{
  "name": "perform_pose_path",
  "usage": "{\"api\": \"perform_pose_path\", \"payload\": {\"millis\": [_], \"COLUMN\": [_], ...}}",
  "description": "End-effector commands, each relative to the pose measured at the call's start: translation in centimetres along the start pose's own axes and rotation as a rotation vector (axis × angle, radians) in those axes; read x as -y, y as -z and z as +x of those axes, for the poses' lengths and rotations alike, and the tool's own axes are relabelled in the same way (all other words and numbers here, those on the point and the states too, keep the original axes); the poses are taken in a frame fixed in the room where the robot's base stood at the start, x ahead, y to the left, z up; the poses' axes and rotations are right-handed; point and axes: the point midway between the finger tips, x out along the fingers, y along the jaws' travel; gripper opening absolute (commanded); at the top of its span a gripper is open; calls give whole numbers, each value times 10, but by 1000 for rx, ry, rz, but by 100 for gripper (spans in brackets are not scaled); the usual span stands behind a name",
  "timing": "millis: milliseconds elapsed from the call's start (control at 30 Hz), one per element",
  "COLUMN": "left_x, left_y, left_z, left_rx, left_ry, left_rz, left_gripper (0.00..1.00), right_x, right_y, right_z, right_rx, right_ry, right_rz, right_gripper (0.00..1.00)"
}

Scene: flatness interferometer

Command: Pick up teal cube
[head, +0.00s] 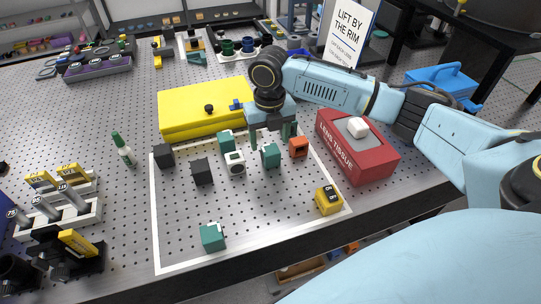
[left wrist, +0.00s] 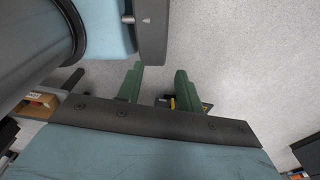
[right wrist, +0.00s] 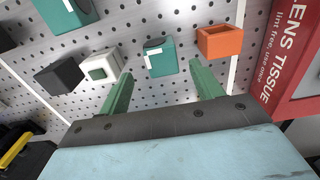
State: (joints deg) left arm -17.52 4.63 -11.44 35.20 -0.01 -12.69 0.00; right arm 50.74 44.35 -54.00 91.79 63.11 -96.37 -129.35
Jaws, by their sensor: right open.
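Three teal cubes are inside the white outline on the perforated table. One teal cube (head: 270,156) is just below my right gripper (head: 271,138). It also shows in the right wrist view (right wrist: 160,58), roughly between and beyond the open, empty fingertips (right wrist: 160,78), apart from them. A second teal cube (head: 225,142) is further back and left, by the yellow box. A third teal cube (head: 212,237) is at the front left, far from the gripper; it has a pale mark on top. My left gripper (left wrist: 158,75) shows only in the left wrist view, open and empty over the floor.
A white cube (head: 235,163), an orange block (head: 298,147) and black cubes (head: 202,172) stand around the nearest teal cube. A yellow cube (head: 328,200) is at the front right. A yellow box (head: 185,108) lies behind; a red tissue box (head: 365,160) is right. The outline's front middle is clear.

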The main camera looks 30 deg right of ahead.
Motion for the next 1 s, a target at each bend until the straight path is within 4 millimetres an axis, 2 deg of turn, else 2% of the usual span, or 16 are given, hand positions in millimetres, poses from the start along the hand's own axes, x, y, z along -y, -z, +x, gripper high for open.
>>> {"api": "perform_pose_path", "payload": {"millis": [167, 400, 700, 1000], "left_x": [2, 1, 0, 0], "left_y": [15, 14, 8, 7], "left_z": [0, 1, 1, 1], "left_rx": [-24, -23, -13, -11], "left_ry": [2, 2, 0, 0], "left_rz": [1, 1, 1, 1], "left_gripper": [36, 36, 36, 36], "right_x": [2, 4, 4, 4], "right_y": [1, 0, -1, -1], "right_z": [18, 50, 53, 53], "right_rx": [-4, -2, 1, 0], "right_ry": [1, 1, 1, 1], "right_rz": [0, 0, -1, -1], "right_gripper": [65, 65, 64, 25]}}
